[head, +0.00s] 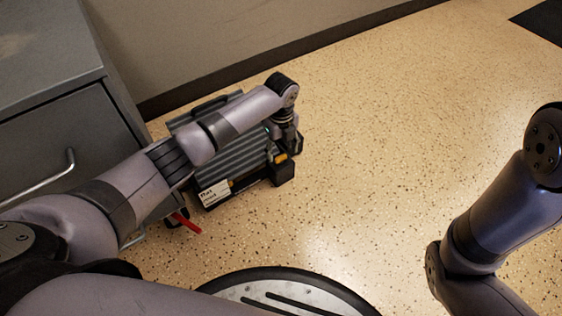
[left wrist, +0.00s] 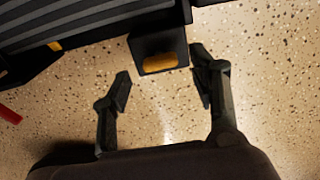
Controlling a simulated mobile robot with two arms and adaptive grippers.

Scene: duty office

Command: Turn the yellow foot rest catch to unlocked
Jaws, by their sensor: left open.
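The foot rest, with a grey ribbed top (head: 243,153) and a black frame, stands on the floor against the cabinet side. The yellow catch (head: 281,158) sits on a black block at its near right corner. In the left wrist view, the catch (left wrist: 160,63) is a rounded yellow bar set lengthwise across the dark block. My left gripper (head: 287,143) is over that corner, pointing down. In the left wrist view, its two fingers (left wrist: 161,68) are spread apart, one on each side of the block, with nothing clamped between them. My right gripper is out of view.
A grey drawer cabinet (head: 60,110) stands at the left, its handle sticking out. A red lever (head: 187,222) shows by the foot rest's near left. A round metal plate (head: 290,295) with a black rim lies at the bottom.

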